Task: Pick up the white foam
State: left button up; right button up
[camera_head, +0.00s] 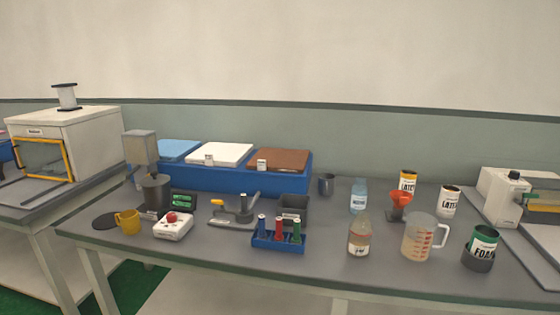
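The white foam (220,154) is a flat white slab in the middle of a long blue bin (228,180) at the back of the table. A blue slab (177,149) lies to its left and a brown slab (280,160) to its right. A small white label card (209,160) stands at the front of the white foam and covers a little of its edge. Neither of my grippers is in view.
In front of the bin stand a mixer (150,170), a yellow mug (127,222), a white box with a red button (173,226) and a blue rack (277,238) of tubes. Bottles, a measuring jug (421,237) and cans fill the right. The table's front strip is mostly clear.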

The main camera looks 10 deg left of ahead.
aim_at(230, 155)
jog(key=j+u, duration=0.1)
jog(key=j, duration=0.5)
jog(key=i+j+u, duration=0.1)
jog(key=j, duration=0.55)
jog(key=i+j+u, duration=0.1)
jog(key=j, duration=0.5)
